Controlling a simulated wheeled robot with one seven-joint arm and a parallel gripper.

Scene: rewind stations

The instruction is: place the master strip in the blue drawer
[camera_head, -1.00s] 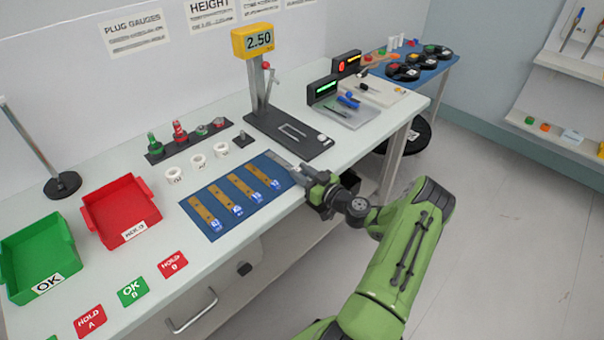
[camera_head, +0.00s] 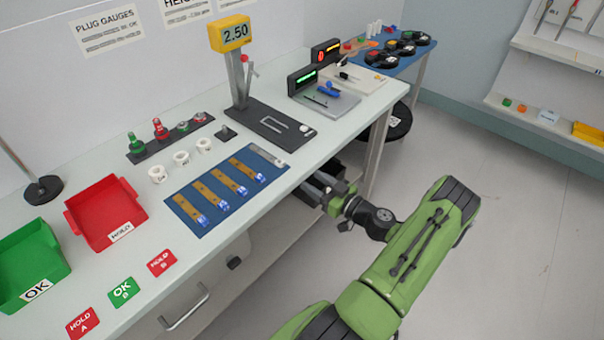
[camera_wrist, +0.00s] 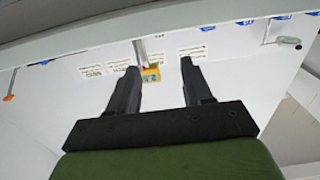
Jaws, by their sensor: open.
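A blue mat (camera_head: 211,226) on the bench holds several brass-coloured strips with blue tags, such as the rightmost one (camera_head: 244,168). A plain grey strip (camera_head: 263,153) lies at the mat's right end; it may be the master strip, but I cannot read a label. My gripper (camera_head: 318,186) is off the bench's front edge, to the right of the mat and apart from it. In the wrist view my gripper (camera_wrist: 157,78) has its two fingers spread, with nothing between them. I see no drawer that is clearly blue; a pale drawer front with a handle (camera_head: 186,309) is under the bench.
A red bin (camera_head: 105,212) and a green bin (camera_head: 32,265) stand at the left. A height gauge (camera_head: 270,122) stands behind the mat. White rings and plug gauges sit behind it too. The floor at the right is clear.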

